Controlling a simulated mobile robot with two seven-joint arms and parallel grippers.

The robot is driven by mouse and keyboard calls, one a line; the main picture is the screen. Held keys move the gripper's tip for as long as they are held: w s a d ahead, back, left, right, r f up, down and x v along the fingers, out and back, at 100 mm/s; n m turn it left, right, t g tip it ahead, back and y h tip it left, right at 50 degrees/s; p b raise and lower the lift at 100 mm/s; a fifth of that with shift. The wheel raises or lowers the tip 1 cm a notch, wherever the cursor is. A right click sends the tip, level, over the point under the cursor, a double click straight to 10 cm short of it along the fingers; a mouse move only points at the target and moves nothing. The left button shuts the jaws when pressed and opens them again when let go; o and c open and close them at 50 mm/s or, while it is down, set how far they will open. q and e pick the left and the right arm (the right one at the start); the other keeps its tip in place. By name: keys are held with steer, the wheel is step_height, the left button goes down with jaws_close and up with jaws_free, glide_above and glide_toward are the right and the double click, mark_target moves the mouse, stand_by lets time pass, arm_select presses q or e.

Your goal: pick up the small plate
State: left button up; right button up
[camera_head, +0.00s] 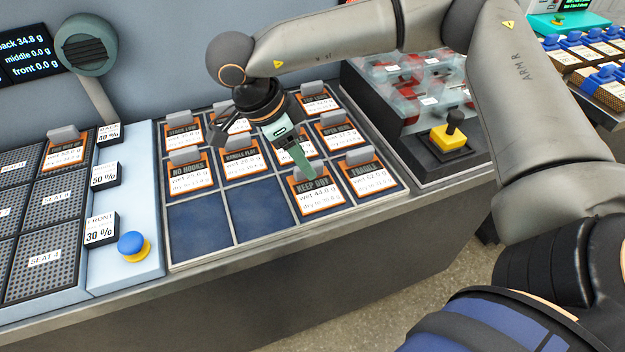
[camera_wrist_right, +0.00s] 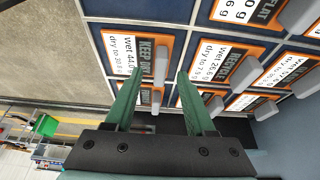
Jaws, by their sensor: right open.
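Several small plates with orange borders, black headers and grey grip tabs lie in a blue-celled tray (camera_head: 195,222). The KEEP DRY plate (camera_head: 318,198) is in the front row; it also shows in the right wrist view (camera_wrist_right: 118,45). My right gripper (camera_head: 300,172) is open and empty over this plate's tab end. In the right wrist view its green fingers (camera_wrist_right: 160,75) point toward the plate, with the grey tab (camera_wrist_right: 160,63) between their tips in the picture. Contact cannot be told. The FRAGILE plate (camera_head: 367,182) lies just right of it. My left gripper is not in view.
Two front-left tray cells are empty. At left are perforated seats, one holding a plate (camera_head: 64,155), and a panel with a blue-yellow button (camera_head: 133,245). At right stand a clear-covered box (camera_head: 405,85) and a yellow-based joystick (camera_head: 450,137).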

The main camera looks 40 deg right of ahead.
steer(key=shift+x, duration=1.15)
jaws_close()
